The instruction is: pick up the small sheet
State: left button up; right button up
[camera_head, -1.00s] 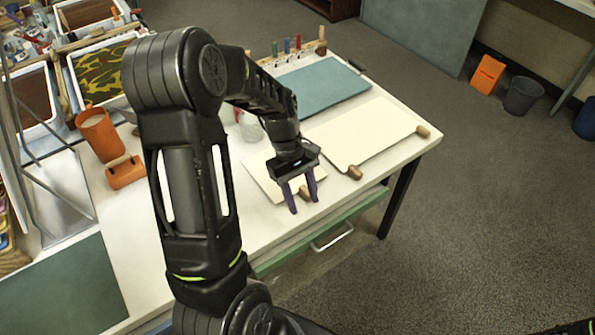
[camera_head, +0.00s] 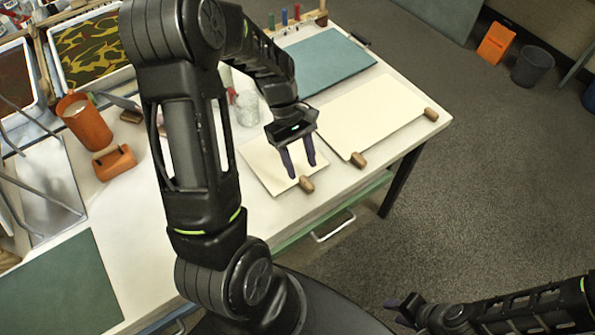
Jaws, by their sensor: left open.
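The small sheet (camera_head: 262,164) is a cream rectangle lying near the front edge of the white table. A small wooden block (camera_head: 307,184) sits at its front edge. My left gripper (camera_head: 302,171) is open, with its two purple fingers pointing down over the sheet, close behind the block. Nothing shows between the fingers. The arm and gripper hide part of the sheet's far side. I cannot tell whether the fingertips touch it. My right gripper (camera_head: 396,304) is low at the right, away from the table, and its jaw opening is unclear.
A larger cream sheet (camera_head: 375,110) with wooden blocks at its corners lies to the right. A blue-grey board (camera_head: 325,65) lies behind. A glass jar (camera_head: 247,108) stands behind the small sheet. Floor is open at the right.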

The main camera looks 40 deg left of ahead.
aim_at(307, 181)
pick_arm(q)
jog(key=shift+d+f, duration=0.1)
jog(key=shift+f, duration=0.1)
jog(key=shift+p+x, duration=0.5)
jog(key=shift+x, duration=2.15)
jog(key=shift+w, duration=0.1)
grip_shut()
